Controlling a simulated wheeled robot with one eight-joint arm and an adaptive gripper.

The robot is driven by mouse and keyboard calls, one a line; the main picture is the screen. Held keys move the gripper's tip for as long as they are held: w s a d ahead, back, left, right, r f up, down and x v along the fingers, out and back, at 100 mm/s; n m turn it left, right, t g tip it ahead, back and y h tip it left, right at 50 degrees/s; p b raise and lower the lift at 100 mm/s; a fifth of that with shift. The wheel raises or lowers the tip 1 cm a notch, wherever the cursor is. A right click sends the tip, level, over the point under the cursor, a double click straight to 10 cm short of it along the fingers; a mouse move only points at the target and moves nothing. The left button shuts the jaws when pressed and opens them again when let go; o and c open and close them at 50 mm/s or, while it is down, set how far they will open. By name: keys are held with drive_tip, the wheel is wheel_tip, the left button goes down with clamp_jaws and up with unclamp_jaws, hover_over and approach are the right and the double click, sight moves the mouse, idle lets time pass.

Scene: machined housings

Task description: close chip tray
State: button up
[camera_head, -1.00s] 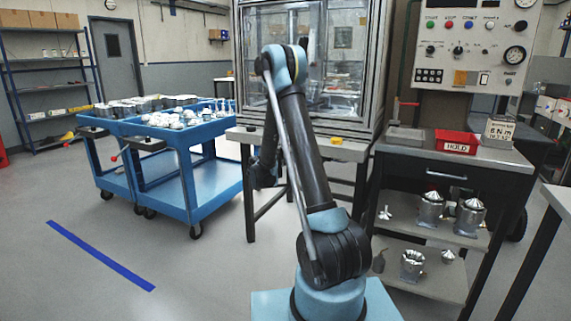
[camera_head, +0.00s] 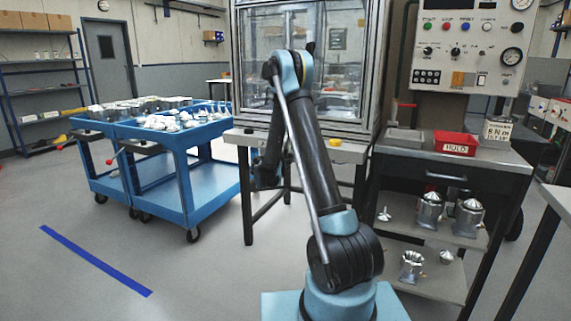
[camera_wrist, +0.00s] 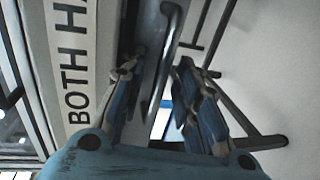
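My gripper (camera_wrist: 157,72) is open in the wrist view, with its two blue fingers apart. A grey bar handle (camera_wrist: 172,45) runs between and beyond the fingers on a pale grey panel. I cannot tell whether a finger touches it. The handle may belong to the chip tray; the tray's body and how far it is out cannot be made out. In the head view my arm reaches toward the stand under the glazed machine enclosure (camera_head: 345,85), and my gripper is hidden behind the arm.
A white label reading "BOTH HA" (camera_wrist: 75,75) is beside the fingers. Blue carts (camera_head: 215,180) with metal parts stand left. A dark workbench (camera_head: 455,165) with a red HOLD bin (camera_head: 456,143) stands right. Floor at the front left is clear, marked by a blue stripe (camera_head: 95,260).

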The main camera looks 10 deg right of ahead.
drive_tip(key=shift+s, duration=0.1)
drive_tip(key=v, duration=0.7)
drive_tip(key=shift+s+a, duration=0.25)
drive_tip(key=shift+s, duration=0.05)
drive_tip(key=shift+c, duration=0.5)
drive_tip(key=c, duration=0.5)
drive_tip(key=shift+s+a+n, duration=0.1)
drive_tip(key=shift+a+n, duration=0.15)
drive_tip(key=shift+n, duration=0.15)
clamp_jaws()
drive_tip(key=s+a+n, duration=0.6)
drive_tip(key=a+n, duration=0.3)
drive_tip(key=n, duration=0.8)
drive_tip(key=r+x, duration=0.1)
drive_tip(key=x, duration=1.3)
drive_tip(key=shift+d, duration=0.2)
